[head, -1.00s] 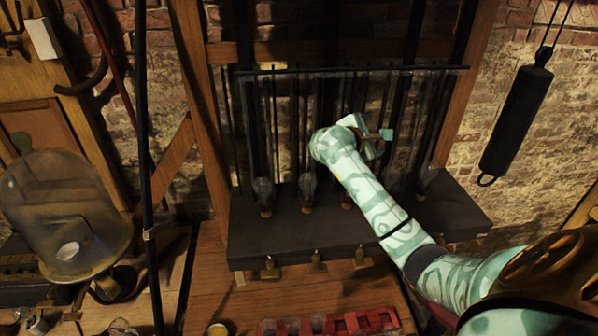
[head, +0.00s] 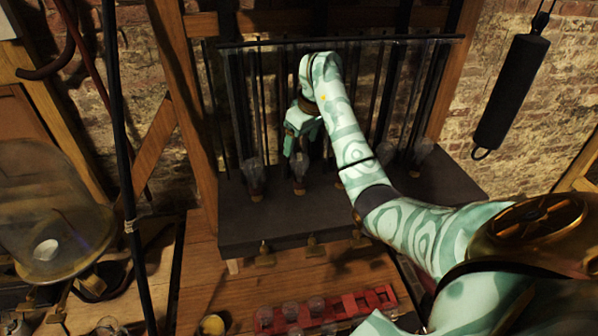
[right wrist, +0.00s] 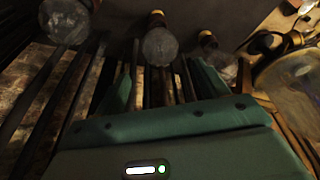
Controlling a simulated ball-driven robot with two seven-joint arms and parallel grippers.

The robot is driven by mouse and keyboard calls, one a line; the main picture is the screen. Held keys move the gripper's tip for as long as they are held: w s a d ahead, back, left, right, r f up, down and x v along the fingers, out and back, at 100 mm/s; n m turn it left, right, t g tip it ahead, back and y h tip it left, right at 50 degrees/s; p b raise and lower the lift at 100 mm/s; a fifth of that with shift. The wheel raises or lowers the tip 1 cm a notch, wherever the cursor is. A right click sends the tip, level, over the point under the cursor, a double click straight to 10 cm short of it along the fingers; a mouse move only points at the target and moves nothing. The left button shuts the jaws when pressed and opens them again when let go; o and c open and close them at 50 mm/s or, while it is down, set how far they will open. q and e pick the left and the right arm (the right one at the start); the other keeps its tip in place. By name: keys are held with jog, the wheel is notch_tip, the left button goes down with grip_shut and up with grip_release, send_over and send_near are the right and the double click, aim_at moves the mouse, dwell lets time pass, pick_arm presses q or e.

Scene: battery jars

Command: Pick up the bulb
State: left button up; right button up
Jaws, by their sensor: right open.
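Several clear glass bulbs with brass-coloured bases stand in a row on a dark shelf (head: 235,232). One bulb (head: 254,172) is at the left of the row, a second bulb (head: 300,170) is just right of it, and another (head: 421,153) is at the right end. My right gripper (head: 304,148) points down, open and empty, at the second bulb. In the right wrist view a bulb (right wrist: 160,46) lies ahead, between the two spread fingers (right wrist: 163,80). I cannot tell whether they touch it. My left gripper is not in view.
A dark horizontal bar (head: 340,40) and thin upright rods stand behind the bulbs. Brass knobs (head: 312,247) line the shelf front. A red rack (head: 325,308) lies on the wooden bench below. A large glass jar (head: 50,205) stands left; a black weight (head: 512,92) hangs right.

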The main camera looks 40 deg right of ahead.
aim_at(298, 157)
jog(key=x, duration=0.6)
jog(key=shift+s+a+f, duration=0.1)
jog(key=shift+s+a, duration=0.05)
jog(key=shift+s, duration=0.1)
jog(key=c, duration=1.1)
